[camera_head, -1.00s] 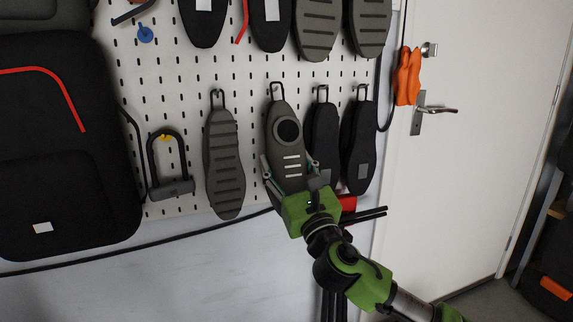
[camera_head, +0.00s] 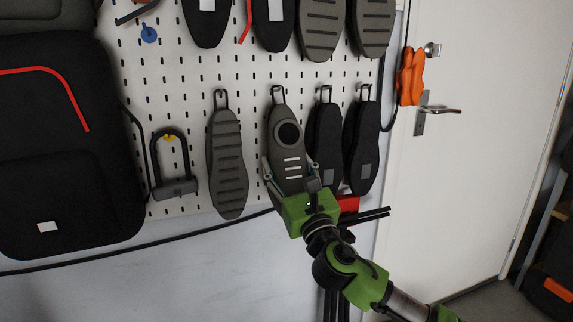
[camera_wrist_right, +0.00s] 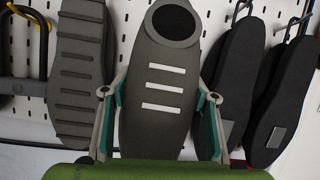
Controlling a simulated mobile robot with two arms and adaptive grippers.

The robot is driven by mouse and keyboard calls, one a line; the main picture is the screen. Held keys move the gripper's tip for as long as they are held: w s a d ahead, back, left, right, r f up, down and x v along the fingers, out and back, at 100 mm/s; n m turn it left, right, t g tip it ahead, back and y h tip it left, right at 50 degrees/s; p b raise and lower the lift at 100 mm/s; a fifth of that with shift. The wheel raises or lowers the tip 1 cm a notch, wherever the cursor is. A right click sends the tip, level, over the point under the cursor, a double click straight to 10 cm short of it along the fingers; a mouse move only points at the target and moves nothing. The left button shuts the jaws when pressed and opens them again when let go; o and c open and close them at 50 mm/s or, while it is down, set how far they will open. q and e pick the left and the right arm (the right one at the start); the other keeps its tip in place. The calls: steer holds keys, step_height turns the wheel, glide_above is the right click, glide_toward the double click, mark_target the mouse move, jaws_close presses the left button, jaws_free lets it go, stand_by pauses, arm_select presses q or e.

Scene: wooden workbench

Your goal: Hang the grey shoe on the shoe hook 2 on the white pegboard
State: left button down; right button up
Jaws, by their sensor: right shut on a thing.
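The grey shoe (camera_head: 287,155), with a black round opening and white stripes, stands upright with its toe down against the white pegboard (camera_head: 200,75). A wire hook (camera_head: 278,92) shows at its top end; whether the shoe hangs on it I cannot tell. My right gripper (camera_head: 288,178) is shut on the lower part of this shoe, one finger on each side. In the right wrist view the shoe (camera_wrist_right: 165,100) fills the middle between the fingers (camera_wrist_right: 160,112). My left gripper is not in view.
A ribbed grey sole (camera_head: 227,165) hangs to the left on its own hook, and two black shoes (camera_head: 324,145) hang close to the right. A U-lock (camera_head: 172,170) and a black backpack (camera_head: 65,150) are further left. More shoes hang above. An orange item (camera_head: 410,77) hangs beside the door.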

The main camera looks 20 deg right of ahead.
steer(key=shift+r, duration=0.1)
steer(key=o, duration=2)
